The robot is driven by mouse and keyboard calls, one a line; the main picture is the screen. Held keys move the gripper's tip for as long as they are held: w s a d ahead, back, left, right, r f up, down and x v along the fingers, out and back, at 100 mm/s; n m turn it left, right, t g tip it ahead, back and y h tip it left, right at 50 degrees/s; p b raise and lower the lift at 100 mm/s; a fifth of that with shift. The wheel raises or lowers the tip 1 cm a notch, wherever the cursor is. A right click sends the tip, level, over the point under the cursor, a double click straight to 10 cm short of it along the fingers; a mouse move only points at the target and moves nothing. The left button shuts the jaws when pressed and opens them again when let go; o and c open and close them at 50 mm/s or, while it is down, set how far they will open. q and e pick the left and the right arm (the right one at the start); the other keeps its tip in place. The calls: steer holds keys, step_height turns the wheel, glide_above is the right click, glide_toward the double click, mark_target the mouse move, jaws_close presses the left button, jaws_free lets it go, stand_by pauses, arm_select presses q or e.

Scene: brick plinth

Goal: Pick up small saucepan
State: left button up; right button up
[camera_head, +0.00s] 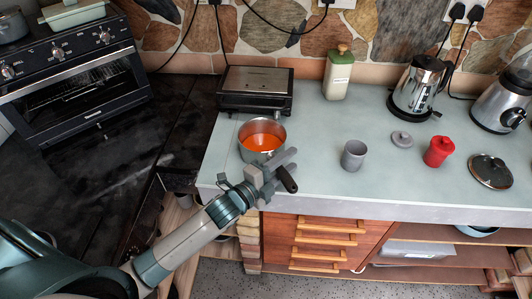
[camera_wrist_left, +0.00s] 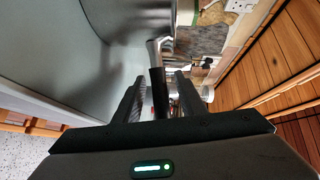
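The small saucepan (camera_head: 262,150) is a steel pan with orange contents, upright on the pale counter near its left end. Its dark handle (camera_head: 287,180) points toward the front edge. My left gripper (camera_head: 276,172) is at the handle, reaching in from the lower left. In the left wrist view the handle (camera_wrist_left: 158,92) lies between the two dark fingers of my left gripper (camera_wrist_left: 158,95), with a gap visible on each side, so the gripper looks open around it. My right gripper is not in view.
On the counter (camera_head: 330,195), a grill (camera_head: 255,90) stands behind the pan. A grey cup (camera_head: 353,155), grey lid (camera_head: 402,139), red jar (camera_head: 438,151) and glass lid (camera_head: 490,170) are to the right. A canister (camera_head: 337,75) and kettle (camera_head: 417,88) stand behind. An oven (camera_head: 75,75) is at left.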

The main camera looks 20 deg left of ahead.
arm_select(q)
steer(key=shift+c, duration=0.2)
stand_by(0.3)
jaws_close()
stand_by(1.2)
steer(key=shift+r, duration=0.1)
